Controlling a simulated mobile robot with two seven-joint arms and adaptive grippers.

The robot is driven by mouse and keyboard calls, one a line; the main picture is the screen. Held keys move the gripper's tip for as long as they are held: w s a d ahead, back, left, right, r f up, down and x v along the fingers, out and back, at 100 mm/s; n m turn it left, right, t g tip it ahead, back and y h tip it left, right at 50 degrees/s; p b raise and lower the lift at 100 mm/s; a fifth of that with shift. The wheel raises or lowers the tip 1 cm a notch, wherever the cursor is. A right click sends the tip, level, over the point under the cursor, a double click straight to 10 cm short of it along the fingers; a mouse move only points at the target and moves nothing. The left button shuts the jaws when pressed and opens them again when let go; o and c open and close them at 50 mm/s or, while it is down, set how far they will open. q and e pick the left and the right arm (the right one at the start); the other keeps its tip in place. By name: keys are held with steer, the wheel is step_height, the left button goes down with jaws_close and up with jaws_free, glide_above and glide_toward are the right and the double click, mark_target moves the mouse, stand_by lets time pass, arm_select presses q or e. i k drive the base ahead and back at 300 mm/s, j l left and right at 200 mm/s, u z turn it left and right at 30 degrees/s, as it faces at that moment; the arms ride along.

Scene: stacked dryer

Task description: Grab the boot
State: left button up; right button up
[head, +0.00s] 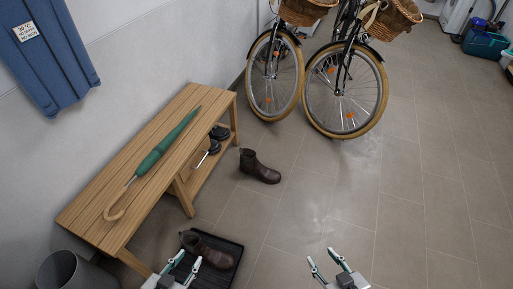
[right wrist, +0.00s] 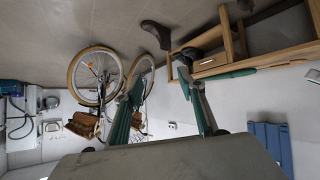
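A dark brown ankle boot (head: 260,168) stands on the tiled floor beside the wooden bench. A similar brown boot (head: 207,250) sits in a black tray (head: 229,279) near the bench's front end. My left gripper (head: 186,261) is open, with its fingertips appearing just in front of the boot in the tray; I cannot tell whether they touch. My right gripper (head: 323,257) is open and empty over bare floor, to the right of the tray. The right wrist view is upside down; it shows the open fingers (right wrist: 160,84) and a floor boot (right wrist: 155,33) beyond them.
The wooden bench (head: 150,150) runs along the left wall, with a green umbrella (head: 165,145) on top and dark items (head: 216,134) on its shelf. A grey bin (head: 65,272) stands at lower left. Bicycles (head: 345,90) stand at the back. The right floor is clear.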

mark_target(249, 165)
steer(key=i+l, duration=0.8)
steer(key=i, duration=0.25)
steer(key=i+l, duration=0.35)
steer(key=i, duration=0.15)
steer(key=i+l, duration=0.15)
steer(key=i, duration=0.25)
steer(key=i+l, duration=0.1)
steer(key=i, duration=0.25)
